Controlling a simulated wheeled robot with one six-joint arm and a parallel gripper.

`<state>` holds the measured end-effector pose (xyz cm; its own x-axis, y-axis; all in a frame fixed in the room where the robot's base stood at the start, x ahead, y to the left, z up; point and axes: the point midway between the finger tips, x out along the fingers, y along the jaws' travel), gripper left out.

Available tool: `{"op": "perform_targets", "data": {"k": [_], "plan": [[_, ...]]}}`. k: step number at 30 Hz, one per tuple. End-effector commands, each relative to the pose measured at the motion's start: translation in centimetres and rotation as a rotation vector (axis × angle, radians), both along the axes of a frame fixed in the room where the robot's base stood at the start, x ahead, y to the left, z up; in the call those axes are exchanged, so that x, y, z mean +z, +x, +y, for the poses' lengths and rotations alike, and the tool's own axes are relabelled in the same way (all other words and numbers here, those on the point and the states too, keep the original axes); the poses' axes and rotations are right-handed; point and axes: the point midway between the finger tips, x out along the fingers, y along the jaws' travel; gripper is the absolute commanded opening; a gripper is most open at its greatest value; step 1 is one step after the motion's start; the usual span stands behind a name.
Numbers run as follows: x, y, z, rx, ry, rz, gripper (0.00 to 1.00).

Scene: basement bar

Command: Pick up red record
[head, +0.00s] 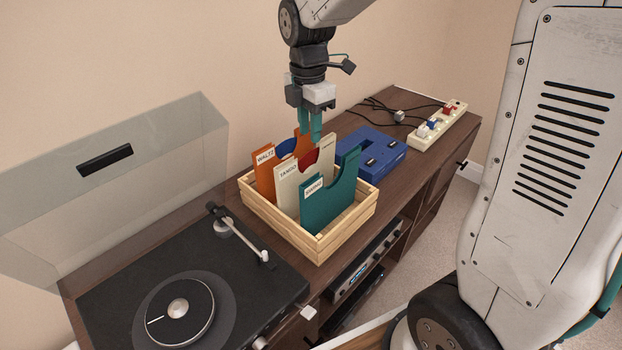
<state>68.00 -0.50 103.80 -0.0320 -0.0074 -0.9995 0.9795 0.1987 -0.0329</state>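A red record (309,158) shows as a small dark red arc in the notch of a cream sleeve labelled TANGO (289,192). Most of it is hidden in the sleeve. The sleeve stands upright in a wooden crate (318,244). My gripper (310,138) points down over the back part of the crate, close above and behind the red record in the picture. Its two teal fingers look close together with a narrow gap. Whether they touch the sleeves or hold anything I cannot tell.
An orange sleeve (264,176) with a blue record (285,149) stands behind, a teal sleeve (331,203) in front. A turntable (120,290) with raised clear lid (110,190) is left. A blue device (374,150) and a power strip (437,121) with cables are right.

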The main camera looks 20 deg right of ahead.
Motion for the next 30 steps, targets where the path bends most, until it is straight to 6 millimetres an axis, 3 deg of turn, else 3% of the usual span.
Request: {"op": "perform_targets", "data": {"k": [7,24,30], "plan": [[-0.2,0.3,0.0,0.191,0.005,-0.014,0.28],[-7.2,0.7,-0.3,0.195,0.006,-0.012,0.28],[-7.7,0.7,-0.3,0.195,0.005,-0.014,0.28]]}}
